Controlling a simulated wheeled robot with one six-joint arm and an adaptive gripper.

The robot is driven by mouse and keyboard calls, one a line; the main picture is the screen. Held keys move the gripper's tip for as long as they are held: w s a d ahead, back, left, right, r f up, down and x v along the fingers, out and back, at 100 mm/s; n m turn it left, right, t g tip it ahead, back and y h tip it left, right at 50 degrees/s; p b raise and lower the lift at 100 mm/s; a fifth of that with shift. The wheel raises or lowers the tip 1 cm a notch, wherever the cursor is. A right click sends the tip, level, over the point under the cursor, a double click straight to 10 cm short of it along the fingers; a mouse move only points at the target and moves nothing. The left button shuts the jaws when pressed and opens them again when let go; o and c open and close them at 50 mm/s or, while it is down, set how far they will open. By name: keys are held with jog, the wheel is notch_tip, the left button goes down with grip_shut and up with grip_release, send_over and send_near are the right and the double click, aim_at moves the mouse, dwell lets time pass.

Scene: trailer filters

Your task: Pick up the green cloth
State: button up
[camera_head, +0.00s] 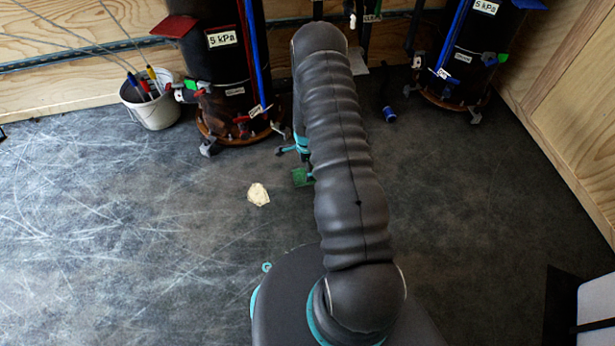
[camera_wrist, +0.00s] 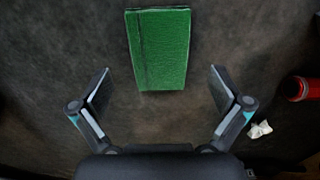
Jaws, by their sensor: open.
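The green cloth (camera_wrist: 162,50) lies flat on the dark floor, a folded rectangle near the top middle of the wrist view. In the head view only a part of the cloth (camera_head: 300,177) shows, left of my arm, which hides the rest. My gripper (camera_wrist: 156,92) is open and empty, its two fingers spread wider than the cloth. In the wrist view the cloth lies between and beyond the fingertips, apart from them. In the head view my gripper (camera_head: 294,148) is mostly hidden behind my arm.
A crumpled cream cloth (camera_head: 258,194) lies on the floor to the left. Two black cylinders (camera_head: 222,65) (camera_head: 465,50) stand at the back. A white bucket (camera_head: 152,108) holds tools. A blue item (camera_head: 389,114) lies on the floor. The left floor is clear.

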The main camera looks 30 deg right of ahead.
jog(key=f, duration=0.4)
jog(key=shift+s+d+f, duration=0.1)
jog(key=shift+d+f, duration=0.15)
jog(key=shift+f, duration=0.1)
jog(key=c, duration=1.1)
jog(key=shift+r, duration=0.1)
jog(key=shift+r, duration=0.6)
notch_tip(320, 180, up, 3)
jog(key=shift+r, duration=0.1)
jog(key=s+d+r, duration=0.3)
jog(key=d+r, duration=0.3)
jog(key=d, duration=0.5)
jog(key=shift+s+r+p, duration=0.2)
jog(key=shift+s+p, duration=0.05)
jog(key=shift+p, duration=0.2)
